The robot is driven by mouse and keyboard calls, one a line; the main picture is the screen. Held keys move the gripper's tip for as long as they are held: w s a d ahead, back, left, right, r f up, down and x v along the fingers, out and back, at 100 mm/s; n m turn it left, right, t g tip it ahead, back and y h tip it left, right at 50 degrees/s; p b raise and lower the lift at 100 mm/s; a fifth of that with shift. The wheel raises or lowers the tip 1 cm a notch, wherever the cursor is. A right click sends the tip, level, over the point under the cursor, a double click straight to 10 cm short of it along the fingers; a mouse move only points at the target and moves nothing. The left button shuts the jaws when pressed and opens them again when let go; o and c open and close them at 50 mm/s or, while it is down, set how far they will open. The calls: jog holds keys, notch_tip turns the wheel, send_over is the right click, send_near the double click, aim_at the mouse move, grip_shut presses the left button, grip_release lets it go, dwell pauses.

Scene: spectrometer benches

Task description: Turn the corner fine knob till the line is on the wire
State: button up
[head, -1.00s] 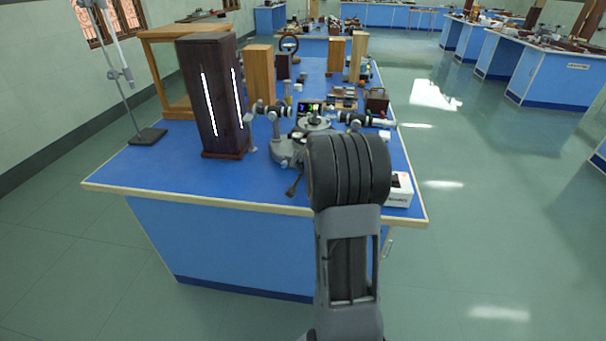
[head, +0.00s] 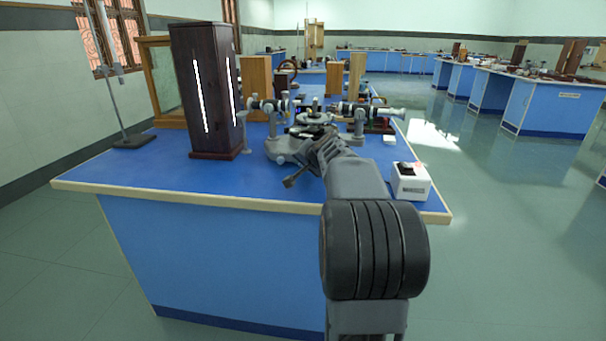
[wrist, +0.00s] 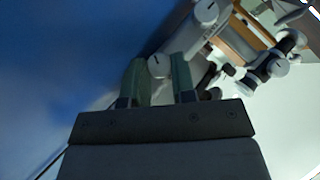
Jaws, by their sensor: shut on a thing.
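The spectrometer (head: 280,148) stands on the blue bench, with a grey base, a round table and two dark tubes. In the wrist view my gripper (wrist: 158,70) has its two green fingers on either side of a pale round knob (wrist: 159,66) with a dark mark, and is shut on it. A second similar knob (wrist: 206,11) is further up and right. In the head view my arm reaches over the bench front to the spectrometer, and my fingertips and the held knob are hidden or too small to tell. The line and the wire are not visible.
A tall dark wooden lamp housing (head: 207,100) with glowing slits stands left of the spectrometer. A white box (head: 411,183) sits at the bench's right front corner. A stand (head: 133,140) is at the left. The front left of the blue benchtop (head: 140,175) is clear.

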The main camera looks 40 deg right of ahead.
jog(key=shift+b, duration=0.55)
jog(key=o, duration=0.9)
jog(key=p+v, duration=0.2)
jog(key=v, duration=1.1)
jog(key=shift+s, duration=0.5)
